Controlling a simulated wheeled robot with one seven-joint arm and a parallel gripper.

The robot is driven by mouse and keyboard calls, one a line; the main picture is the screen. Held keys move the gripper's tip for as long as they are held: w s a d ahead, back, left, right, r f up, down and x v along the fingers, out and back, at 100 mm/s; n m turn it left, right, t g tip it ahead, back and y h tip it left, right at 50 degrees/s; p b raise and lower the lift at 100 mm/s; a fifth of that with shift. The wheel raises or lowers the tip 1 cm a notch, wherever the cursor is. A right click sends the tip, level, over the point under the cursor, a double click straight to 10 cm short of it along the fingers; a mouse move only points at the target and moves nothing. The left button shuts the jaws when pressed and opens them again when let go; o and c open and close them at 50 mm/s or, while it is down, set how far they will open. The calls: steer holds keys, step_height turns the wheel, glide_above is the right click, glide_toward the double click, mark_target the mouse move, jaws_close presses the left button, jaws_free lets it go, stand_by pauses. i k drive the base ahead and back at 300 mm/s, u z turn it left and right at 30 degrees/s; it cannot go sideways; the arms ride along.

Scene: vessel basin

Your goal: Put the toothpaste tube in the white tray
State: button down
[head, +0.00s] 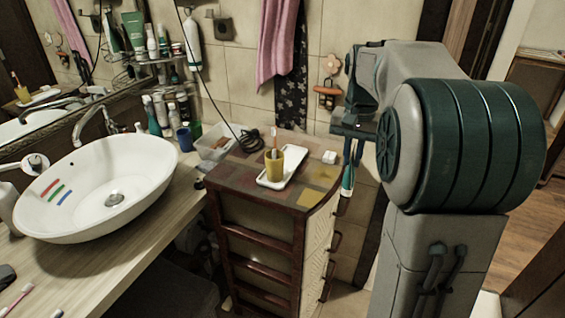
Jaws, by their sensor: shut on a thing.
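My gripper (352,158) is at the right of the drawer cabinet, shut on the toothpaste tube (347,180). The tube is teal with a white lower end and hangs roughly upright below the fingers. It appears beside the cabinet's right edge in the picture, apart from the tray. The white tray (263,181) lies on the cabinet top, to the left of my gripper. A yellow cup (283,168) with a toothbrush stands in it. The top of the tube is partly hidden by the fingers.
A small white block (329,157) lies on the cabinet top (240,180), right of the tray. A clear bin (213,144) and a dark coiled cable (249,142) are behind it to the left. The white basin (150,165) stands on the wooden counter (110,245) at left.

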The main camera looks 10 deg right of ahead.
mark_target(286, 164)
steer(key=i, duration=0.9)
